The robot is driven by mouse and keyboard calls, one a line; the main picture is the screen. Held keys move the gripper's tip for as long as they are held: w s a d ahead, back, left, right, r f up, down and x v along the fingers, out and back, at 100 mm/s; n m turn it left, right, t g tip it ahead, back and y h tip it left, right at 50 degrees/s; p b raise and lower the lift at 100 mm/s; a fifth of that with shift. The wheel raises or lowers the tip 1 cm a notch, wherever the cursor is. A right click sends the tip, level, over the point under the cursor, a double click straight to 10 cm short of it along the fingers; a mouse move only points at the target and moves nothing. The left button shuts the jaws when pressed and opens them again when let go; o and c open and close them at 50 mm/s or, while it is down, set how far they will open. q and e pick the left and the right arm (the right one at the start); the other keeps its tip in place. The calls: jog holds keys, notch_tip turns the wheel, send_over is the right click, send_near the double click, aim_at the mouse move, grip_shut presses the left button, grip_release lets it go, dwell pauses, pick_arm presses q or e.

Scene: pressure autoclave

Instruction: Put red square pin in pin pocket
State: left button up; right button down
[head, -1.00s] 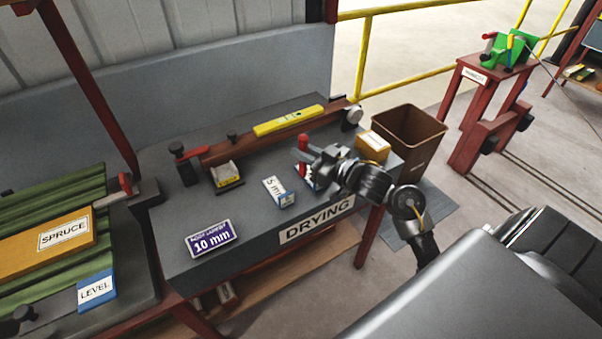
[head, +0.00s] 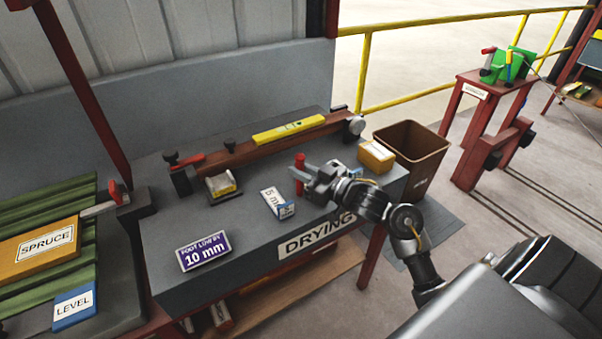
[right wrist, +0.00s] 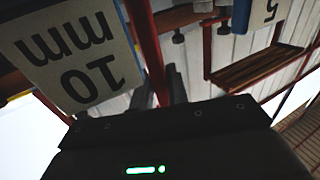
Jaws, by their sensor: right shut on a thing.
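My right gripper (head: 308,178) is shut on a red pin (head: 298,172), which stands roughly upright in the jaws over the drying table. In the right wrist view the pin (right wrist: 144,42) runs up from between the dark fingers (right wrist: 165,95). No pin pocket can be made out for certain. A green block (head: 520,62) with red and yellow handles is on a red stand at the far right. My left gripper is not in view.
The drying table (head: 170,275) carries a purple 10 mm sign (head: 203,251), a small 5 mm block (head: 277,202), a wooden beam with a yellow level (head: 288,129) and a cardboard box (head: 376,156). A large 10 mm label (right wrist: 75,55) is close to the right wrist camera. A brown bin (head: 412,150) stands right.

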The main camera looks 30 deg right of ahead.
jog(key=c, duration=1.8)
grip_release()
jog(key=shift+f, duration=0.15)
jog(key=o, duration=0.4)
jog(key=shift+o, duration=0.2)
